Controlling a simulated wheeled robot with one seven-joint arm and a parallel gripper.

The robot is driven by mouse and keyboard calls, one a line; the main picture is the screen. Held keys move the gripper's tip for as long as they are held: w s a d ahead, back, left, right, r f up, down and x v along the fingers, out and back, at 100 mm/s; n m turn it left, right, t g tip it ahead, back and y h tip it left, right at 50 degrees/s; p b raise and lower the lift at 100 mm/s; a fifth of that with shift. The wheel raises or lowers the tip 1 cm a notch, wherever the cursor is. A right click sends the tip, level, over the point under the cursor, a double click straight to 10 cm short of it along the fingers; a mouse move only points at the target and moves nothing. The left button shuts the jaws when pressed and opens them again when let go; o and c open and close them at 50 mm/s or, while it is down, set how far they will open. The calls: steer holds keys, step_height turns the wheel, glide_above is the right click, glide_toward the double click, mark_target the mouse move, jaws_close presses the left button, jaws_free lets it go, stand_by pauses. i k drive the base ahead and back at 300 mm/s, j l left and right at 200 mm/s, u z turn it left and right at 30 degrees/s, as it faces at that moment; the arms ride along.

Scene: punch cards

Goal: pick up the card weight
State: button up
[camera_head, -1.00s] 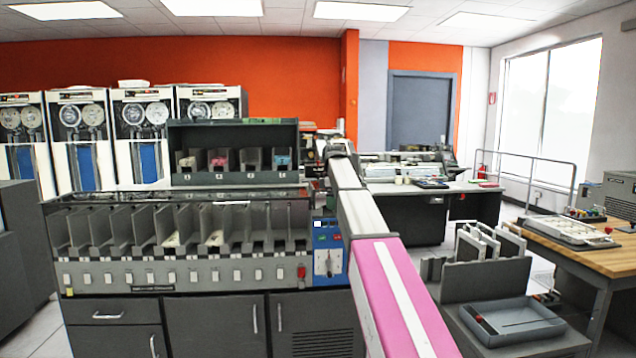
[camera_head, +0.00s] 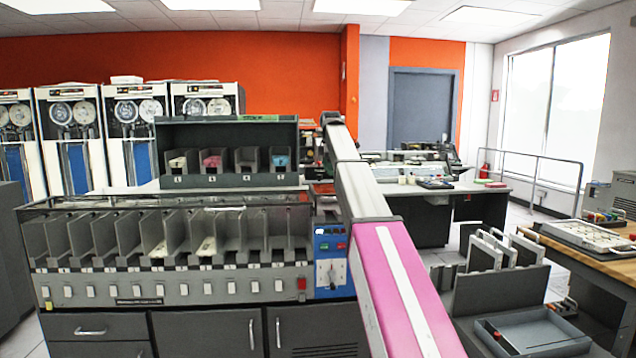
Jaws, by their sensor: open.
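I cannot pick out the card weight for certain in the head view. A grey card sorter (camera_head: 130,290) with a row of upright pockets fills the left and middle. Pale cards (camera_head: 207,249) lie in a few pockets. A blue control panel (camera_head: 331,262) is at its right end. My arm, with a pink and white link, reaches from the bottom edge up past the sorter's right end. Its far end is small and dark, and my gripper cannot be made out there.
A dark card rack (camera_head: 230,181) with small bins stands behind the sorter. A grey tray (camera_head: 530,335) and upright dividers (camera_head: 487,252) are at the lower right. A wooden table (camera_head: 590,250) stands at the right edge. Floor shows between the rack of dividers and the back desk.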

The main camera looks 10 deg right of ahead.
mark_target(304, 182)
steer(key=i, duration=1.05)
